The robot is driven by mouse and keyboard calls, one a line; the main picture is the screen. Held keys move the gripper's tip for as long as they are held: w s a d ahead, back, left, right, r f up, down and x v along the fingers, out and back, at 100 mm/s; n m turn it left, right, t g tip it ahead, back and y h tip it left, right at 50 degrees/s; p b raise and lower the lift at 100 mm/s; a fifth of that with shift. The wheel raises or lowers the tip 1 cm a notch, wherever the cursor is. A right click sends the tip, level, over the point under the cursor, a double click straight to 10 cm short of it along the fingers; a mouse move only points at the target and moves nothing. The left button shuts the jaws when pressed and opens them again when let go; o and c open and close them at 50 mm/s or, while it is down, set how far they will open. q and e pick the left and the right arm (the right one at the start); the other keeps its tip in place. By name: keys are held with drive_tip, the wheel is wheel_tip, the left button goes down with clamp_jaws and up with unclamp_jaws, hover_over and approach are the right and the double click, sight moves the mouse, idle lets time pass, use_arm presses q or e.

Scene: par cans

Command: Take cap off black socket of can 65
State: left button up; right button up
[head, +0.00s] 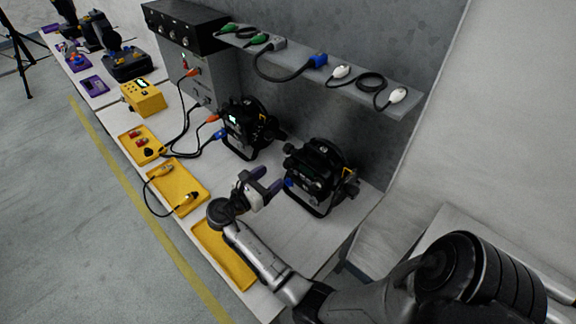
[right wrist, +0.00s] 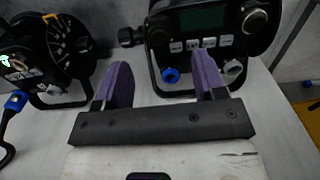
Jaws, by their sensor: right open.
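A black par can (head: 318,172) stands on the pale bench at the right end of the row. It also fills the top of the right wrist view (right wrist: 208,35), with a dark display, a row of buttons, a blue socket or cap (right wrist: 171,75) and a grey-white one (right wrist: 233,67) low on its face. I cannot read a number 65 or make out a black socket's cap. My right gripper (head: 270,180) is open and empty, its purple fingers (right wrist: 163,66) pointing at the can's lower face, apart from it as far as I can tell. My left gripper is not in view.
A second can (head: 248,128) with blue and orange plugs stands to the left. Yellow trays (head: 178,184) line the bench's front edge, one under my right arm. A grey shelf (head: 345,88) with cables hangs behind.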

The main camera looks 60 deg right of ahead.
sight(285, 166)
drive_tip(key=p+x, duration=0.1)
drive_tip(key=x, duration=0.2)
drive_tip(key=shift+s+d+r, duration=0.1)
drive_tip(key=shift+d+r, duration=0.05)
drive_tip(key=shift+r, duration=0.05)
drive_tip(key=shift+p+x, duration=0.7)
drive_tip(key=shift+x, duration=0.2)
drive_tip(key=shift+d+f, duration=0.2)
drive_tip(key=shift+d, duration=0.1)
drive_tip(key=shift+p, duration=0.35)
drive_tip(key=shift+p, duration=0.4)
